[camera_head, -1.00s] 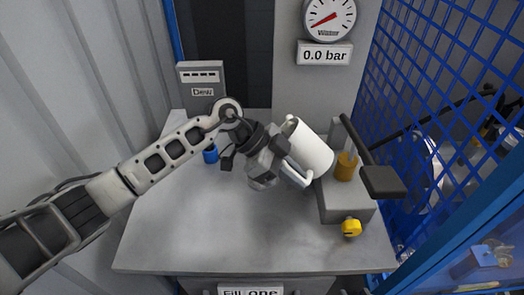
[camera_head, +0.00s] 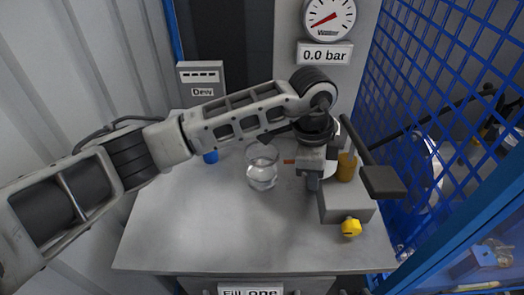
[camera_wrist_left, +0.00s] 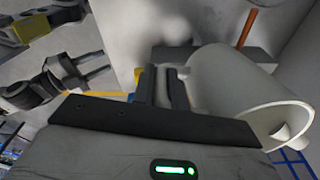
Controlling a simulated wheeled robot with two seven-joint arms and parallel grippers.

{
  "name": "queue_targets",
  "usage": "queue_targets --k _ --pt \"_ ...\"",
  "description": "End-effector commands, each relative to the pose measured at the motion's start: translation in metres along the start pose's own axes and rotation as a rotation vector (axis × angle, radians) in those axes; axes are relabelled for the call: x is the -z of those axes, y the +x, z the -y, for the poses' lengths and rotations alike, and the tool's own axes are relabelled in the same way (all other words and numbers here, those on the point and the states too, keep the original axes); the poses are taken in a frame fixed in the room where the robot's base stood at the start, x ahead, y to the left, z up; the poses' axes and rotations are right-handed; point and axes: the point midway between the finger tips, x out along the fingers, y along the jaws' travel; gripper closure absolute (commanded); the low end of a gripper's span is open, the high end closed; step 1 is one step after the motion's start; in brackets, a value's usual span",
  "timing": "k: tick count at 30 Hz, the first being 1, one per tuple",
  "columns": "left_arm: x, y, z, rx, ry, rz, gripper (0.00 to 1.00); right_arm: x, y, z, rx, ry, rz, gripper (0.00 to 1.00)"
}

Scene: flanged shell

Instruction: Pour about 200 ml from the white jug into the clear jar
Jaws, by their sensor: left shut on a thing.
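The clear jar (camera_head: 262,170) stands upright on the grey table, left of my left gripper in the head view. I cannot tell how much liquid is in it. My left gripper (camera_head: 313,183) is shut on the white jug (camera_wrist_left: 228,85), right of the jar. In the head view my gripper and wrist hide most of the jug. The left wrist view shows its white wall and open rim, tilted in that picture. No stream of liquid shows. A second gripper, which appears to be my right, shows in the left wrist view (camera_wrist_left: 109,62) with its fingers apart.
A grey block (camera_head: 345,208) with a brass-coloured cylinder (camera_head: 347,166), a dark lever (camera_head: 382,181) and a yellow knob (camera_head: 351,227) stands close to the right of my left gripper. A blue object (camera_head: 211,157) is behind the jar. Blue mesh (camera_head: 440,80) bounds the right. The front-left table is clear.

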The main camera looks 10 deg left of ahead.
Motion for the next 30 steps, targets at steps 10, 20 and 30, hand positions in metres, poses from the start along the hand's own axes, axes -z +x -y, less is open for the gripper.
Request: queue_targets --k 10,20,30 --pt "0.0058 0.0081 -0.0003 -0.003 -0.001 0.15 1.0 -0.0007 0.0003 -0.0001 0.0 0.0 0.001 0.64" --pt "0.006 0.0082 -0.0004 -0.003 -0.001 0.151 1.0 -0.0005 0.0003 0.0 0.0 0.0 0.001 0.64" --pt "0.006 0.0083 -0.0004 -0.003 0.0 0.15 1.0 -0.0002 0.0002 0.0001 0.0 0.0 0.0 0.64"
